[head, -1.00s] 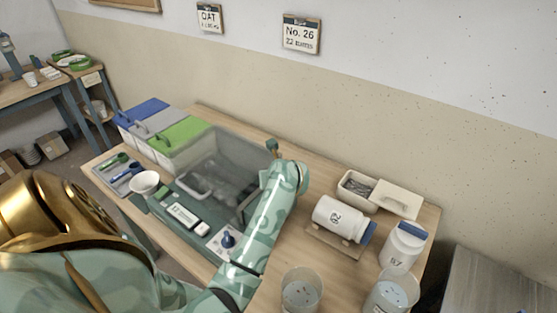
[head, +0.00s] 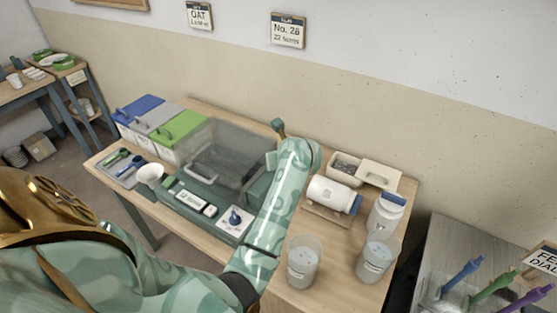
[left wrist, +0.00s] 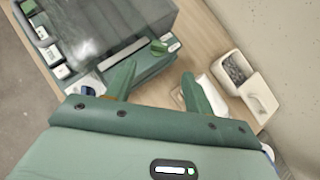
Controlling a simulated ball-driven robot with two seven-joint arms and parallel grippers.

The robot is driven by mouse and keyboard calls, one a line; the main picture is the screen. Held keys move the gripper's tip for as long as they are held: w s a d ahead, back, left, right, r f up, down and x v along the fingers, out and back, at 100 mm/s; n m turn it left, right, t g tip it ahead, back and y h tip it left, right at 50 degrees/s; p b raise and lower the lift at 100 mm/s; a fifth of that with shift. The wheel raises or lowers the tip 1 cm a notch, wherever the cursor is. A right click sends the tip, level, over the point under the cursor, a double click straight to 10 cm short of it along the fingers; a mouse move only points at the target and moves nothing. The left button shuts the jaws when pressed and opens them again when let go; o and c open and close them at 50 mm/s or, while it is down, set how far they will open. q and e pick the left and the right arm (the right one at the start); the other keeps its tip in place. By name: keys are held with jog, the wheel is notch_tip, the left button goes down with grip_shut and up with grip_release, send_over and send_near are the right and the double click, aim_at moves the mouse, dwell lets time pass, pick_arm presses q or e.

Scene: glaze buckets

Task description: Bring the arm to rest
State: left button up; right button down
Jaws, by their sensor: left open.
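My left arm (head: 266,228) comes in from the lower left of the head view and reaches over the table, its wrist (head: 298,160) beside the right side of a clear-walled box (head: 235,150). My left gripper (left wrist: 158,71) is open and empty in the left wrist view, its two green fingers spread apart. In the head view the hand is mostly hidden behind the wrist. The fingers are near the green base of the box and a white bottle; I cannot tell whether they touch anything. My right gripper is in neither view.
A white jar lies on its side (head: 331,194) near an open white container (head: 347,168). An upright jar (head: 385,213) and two clear buckets (head: 303,262) (head: 377,257) stand at the table's right. Lidded bins (head: 180,132), a white bowl (head: 150,174) and a tool tray (head: 122,168) are left.

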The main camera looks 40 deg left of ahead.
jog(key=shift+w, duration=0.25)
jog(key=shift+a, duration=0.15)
